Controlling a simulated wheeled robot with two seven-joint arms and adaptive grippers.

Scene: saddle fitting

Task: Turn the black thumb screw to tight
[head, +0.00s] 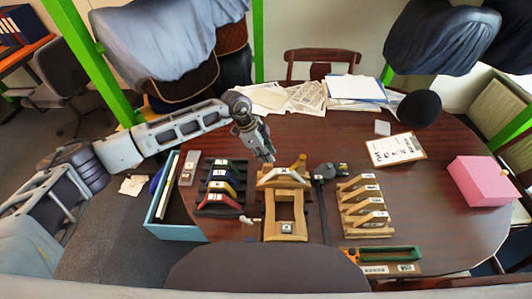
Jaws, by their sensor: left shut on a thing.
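A wooden stand (299,215) with an open frame stands near the table's front, left of centre. A pale saddle piece with a white label (284,175) lies across its top. My left gripper (267,157) points down at the stand's back left corner and is shut. Its fingertips cover what they hold; the black thumb screw is not clearly visible, and the spot fits it. How tight the screw is cannot be seen. My right gripper is not in view.
Left of the stand are a rack with coloured saddles (220,187) and a blue tray (163,232). A pink box (481,181) stands far right. Papers lie behind.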

